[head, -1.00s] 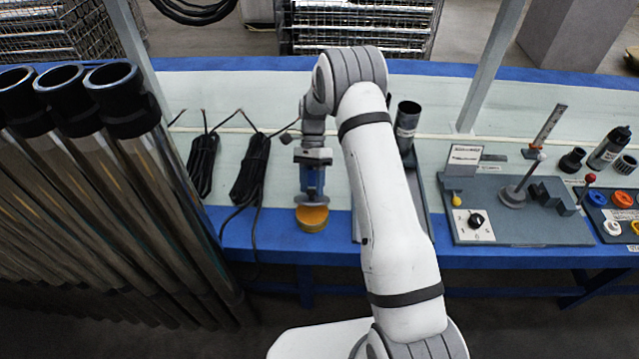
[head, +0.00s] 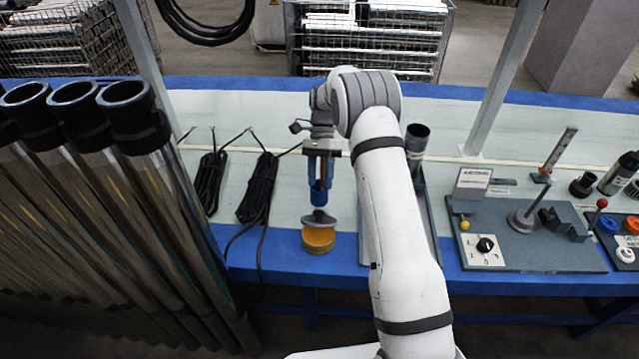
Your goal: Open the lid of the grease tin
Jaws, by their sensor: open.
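The grease tin (head: 318,241) is a short, round, orange-yellow tin near the front edge of the bench, left of my arm. A dark grey, round lid (head: 319,217) stands raised and tilted at the tin's back side, and the orange top of the tin shows in front of it. My gripper (head: 318,202), with blue fingers, points down just behind and above the lid. It is open; whether its fingertips touch the lid cannot be told.
Two coiled black cables (head: 258,188) lie left of the tin. Tall metal tubes (head: 150,170) stand at the far left. Right of my arm are a dark tube (head: 416,140) on a tray and a grey fixture board (head: 540,255). A post (head: 505,80) rises behind.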

